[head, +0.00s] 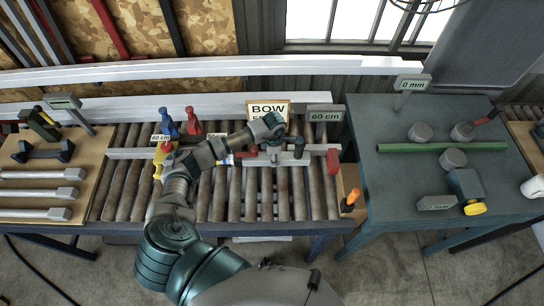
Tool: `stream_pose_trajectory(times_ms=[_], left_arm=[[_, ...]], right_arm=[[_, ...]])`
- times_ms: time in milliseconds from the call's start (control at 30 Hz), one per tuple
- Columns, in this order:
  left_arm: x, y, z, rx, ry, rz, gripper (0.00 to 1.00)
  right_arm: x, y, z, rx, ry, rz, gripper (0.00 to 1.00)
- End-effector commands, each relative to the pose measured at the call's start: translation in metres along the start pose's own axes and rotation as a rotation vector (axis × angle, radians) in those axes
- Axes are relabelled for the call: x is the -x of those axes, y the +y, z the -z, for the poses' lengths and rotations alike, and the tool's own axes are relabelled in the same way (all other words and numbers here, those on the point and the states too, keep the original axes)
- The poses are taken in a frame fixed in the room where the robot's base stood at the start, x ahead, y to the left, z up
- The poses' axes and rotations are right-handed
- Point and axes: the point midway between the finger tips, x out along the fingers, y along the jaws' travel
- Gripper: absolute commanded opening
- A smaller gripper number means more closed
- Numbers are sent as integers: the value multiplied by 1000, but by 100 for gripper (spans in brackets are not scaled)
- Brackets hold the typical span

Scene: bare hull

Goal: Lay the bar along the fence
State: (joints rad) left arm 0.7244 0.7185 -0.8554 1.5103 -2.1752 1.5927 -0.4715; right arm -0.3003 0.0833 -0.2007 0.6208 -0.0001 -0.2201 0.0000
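A long pale grey strip (225,153) lies across the rollers, running left to right. A thin green bar (440,146) lies on the blue-grey table at the right, between round grey pieces. I cannot tell from this view which piece is the fence. My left arm reaches over the rollers, its wrist bent to the right. My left gripper (273,150) is over the right half of the pale strip, close to red and dark clamp-like parts. Its fingers are small and partly hidden, so I cannot tell if they hold the strip. My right gripper is not in view.
The roller table (235,190) has a BOW sign (268,109) and a 60 cm sign (325,116) behind. Red (193,122) and blue clamps stand at the back. A wooden board (45,180) with tools is left. A gap separates the roller table and right table (400,190).

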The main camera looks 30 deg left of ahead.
Motion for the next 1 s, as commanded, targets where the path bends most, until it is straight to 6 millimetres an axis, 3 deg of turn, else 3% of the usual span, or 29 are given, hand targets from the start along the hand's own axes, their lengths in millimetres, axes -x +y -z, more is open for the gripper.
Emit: stream_pose_trajectory(times_ms=[267,633,1000], left_arm=[[-1,3,-1,2,-4,1,0],[0,1,-11,2,-1,-1,0],[0,2,-16,3,-3,0,0]], right_arm=[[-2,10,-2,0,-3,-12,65],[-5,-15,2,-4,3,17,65],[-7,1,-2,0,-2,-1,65]])
